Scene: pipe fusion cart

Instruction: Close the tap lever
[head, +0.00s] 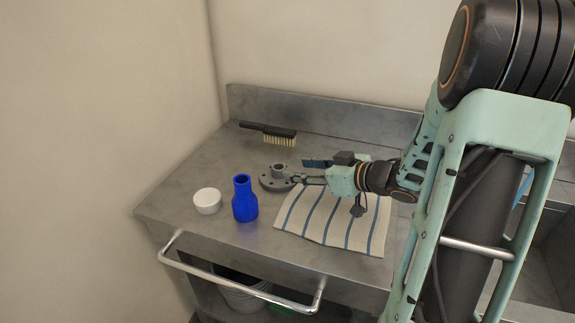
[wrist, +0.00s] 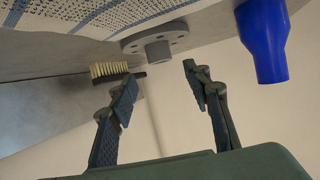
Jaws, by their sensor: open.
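I cannot make out a tap lever in either view. My gripper (head: 300,171) is over the cart top, near the grey flange and the striped cloth in the head view. In the wrist view my gripper (wrist: 160,78) has its two fingers spread apart with nothing between them. A small blue patch (head: 522,188) shows behind my arm at the right of the head view; my arm hides most of it, and I cannot tell what it is.
A grey flange (head: 270,184), blue bottle-shaped piece (head: 244,200), white round cap (head: 207,201), brush (head: 275,135) and striped cloth (head: 340,222) lie on the metal cart top (head: 185,180). A rail (head: 240,277) runs along its front. A raised edge (head: 320,116) stands behind.

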